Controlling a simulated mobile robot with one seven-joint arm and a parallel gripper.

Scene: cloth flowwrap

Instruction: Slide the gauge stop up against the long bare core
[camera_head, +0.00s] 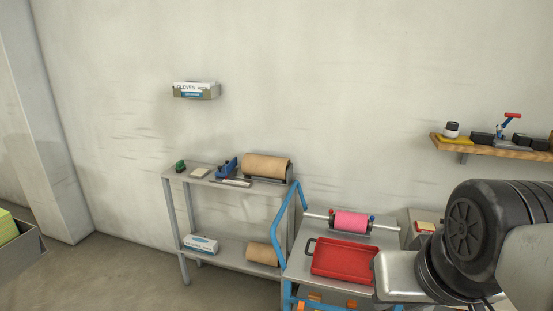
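A long brown bare core (265,166) lies in a dark cradle on the top shelf of the grey rack. A blue block-like piece (227,168), probably the gauge stop, stands on the same shelf to the left of the core, with a small gap seeming to show between them. A flat pale strip (234,183) lies in front of it. A shorter brown core (263,253) lies on the lower shelf. My arm fills the right edge, but the gripper fingers are not visible.
A blue-handled cart (287,220) stands right of the rack, carrying a red tray (340,260) and a pink roll (352,222) on a rod. A green item (180,166) sits at the shelf's left end. A wooden wall shelf (480,149) holds tools.

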